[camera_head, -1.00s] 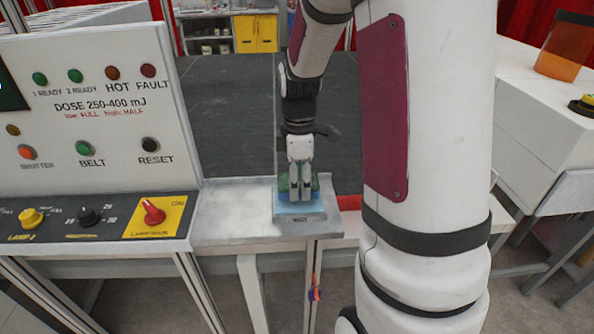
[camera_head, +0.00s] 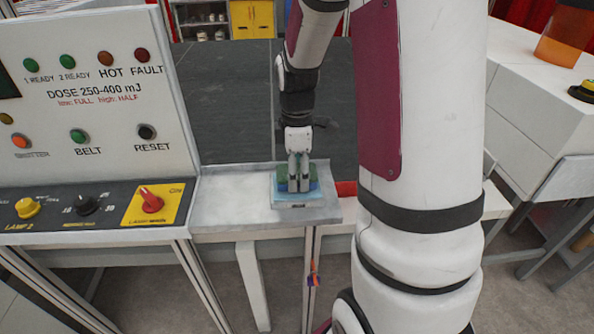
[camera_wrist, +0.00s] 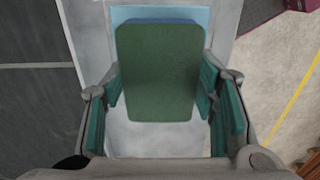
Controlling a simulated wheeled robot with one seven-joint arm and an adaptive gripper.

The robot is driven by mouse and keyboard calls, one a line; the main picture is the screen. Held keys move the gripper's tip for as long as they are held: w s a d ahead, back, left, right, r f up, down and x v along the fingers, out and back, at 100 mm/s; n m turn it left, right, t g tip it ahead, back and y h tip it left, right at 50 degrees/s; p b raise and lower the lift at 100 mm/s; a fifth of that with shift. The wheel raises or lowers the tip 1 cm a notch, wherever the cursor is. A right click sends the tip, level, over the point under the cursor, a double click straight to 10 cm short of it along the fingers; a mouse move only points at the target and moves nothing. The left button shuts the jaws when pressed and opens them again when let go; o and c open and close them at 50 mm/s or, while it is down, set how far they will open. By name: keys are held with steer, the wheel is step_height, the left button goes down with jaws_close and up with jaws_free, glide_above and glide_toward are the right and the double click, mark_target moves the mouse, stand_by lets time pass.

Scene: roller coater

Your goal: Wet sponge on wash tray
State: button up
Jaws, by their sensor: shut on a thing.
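The sponge (camera_wrist: 160,75) is a block with a green top face and a blue layer at its far edge. In the wrist view it lies between the teal-padded fingers of my gripper (camera_wrist: 160,88), which is shut on its sides. In the head view my gripper (camera_head: 299,186) points down, and the green of the sponge (camera_head: 283,176) shows beside the fingers. The wash tray (camera_head: 306,205) is directly below, with a light blue inside, at the right end of a metal shelf. I cannot tell whether the sponge touches the tray; its underside is hidden.
The metal shelf (camera_head: 232,195) is bare left of the tray. A control panel (camera_head: 85,110) with lamps and knobs stands at the left. A dark belt surface (camera_head: 225,100) lies behind. A white cabinet (camera_head: 535,90) with an orange container (camera_head: 568,38) is at the right.

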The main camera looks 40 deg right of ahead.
steer(key=shift+s+f, duration=0.1)
steer(key=shift+f, duration=0.55)
stand_by(2.2)
steer(key=shift+r+p, duration=1.95)
steer(key=shift+r, duration=1.65)
